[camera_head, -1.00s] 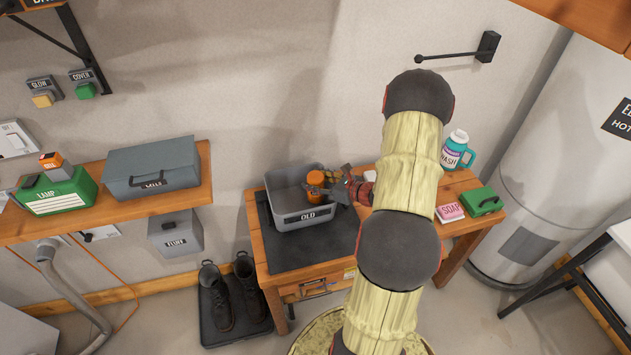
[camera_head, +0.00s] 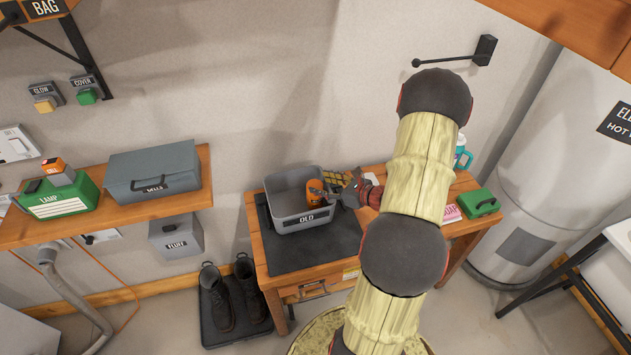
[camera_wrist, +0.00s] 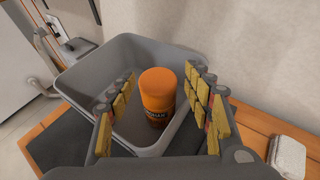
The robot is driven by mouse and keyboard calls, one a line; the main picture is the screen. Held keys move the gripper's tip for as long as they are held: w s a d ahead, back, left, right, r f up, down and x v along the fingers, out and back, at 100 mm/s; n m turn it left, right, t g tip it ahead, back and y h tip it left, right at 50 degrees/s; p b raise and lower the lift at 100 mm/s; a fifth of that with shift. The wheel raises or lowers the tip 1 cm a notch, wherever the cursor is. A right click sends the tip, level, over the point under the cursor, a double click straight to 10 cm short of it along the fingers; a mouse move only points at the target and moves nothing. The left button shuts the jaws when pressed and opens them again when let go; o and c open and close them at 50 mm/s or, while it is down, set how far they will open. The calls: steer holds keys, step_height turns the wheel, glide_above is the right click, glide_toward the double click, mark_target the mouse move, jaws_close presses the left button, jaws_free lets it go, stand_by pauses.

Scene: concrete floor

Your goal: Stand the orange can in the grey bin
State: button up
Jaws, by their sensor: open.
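The orange can (camera_head: 315,190) stands upright inside the grey bin (camera_head: 286,222) labelled OLD, toward its right side. In the wrist view the can (camera_wrist: 158,92) has an orange lid and a dark printed band, and the bin (camera_wrist: 92,78) surrounds it. My gripper (camera_head: 338,188) is at the bin's right side. In the wrist view its yellow-padded fingers (camera_wrist: 163,95) are open, one on each side of the can with gaps between. The can's lowest edge is partly hidden in the wrist view.
The bin stands on a dark mat (camera_head: 300,258) on a wooden bench (camera_head: 256,240).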

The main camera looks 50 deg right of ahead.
steer(key=a+p+v, duration=0.1)
steer(key=v, duration=0.7)
steer(key=w+a+r+n+g+y, duration=0.1)
steer(key=a+r+n+g+y, duration=0.15)
steer(key=a+r+n, duration=0.5)
steer(key=w+a+r+n+g+y, duration=0.2)
steer(key=a+n+g, duration=0.15)
steer(key=a, duration=0.65)
steer(key=w+a+r+n+g+y, duration=0.1)
steer(key=a+r+n+g+y, duration=0.1)
steer(key=a+r+n, duration=0.45)
steer(key=s+a+r+n+h, duration=0.7)
steer(key=s+a+r+n, duration=0.3)
steer(key=n, duration=0.7)
steer(key=shift+s+a+r+n, duration=0.35)
steer(key=shift+s+a, duration=0.6)
steer(key=shift+a, duration=0.2)
steer(key=shift+h, duration=0.25)
steer(key=shift+c, duration=0.8)
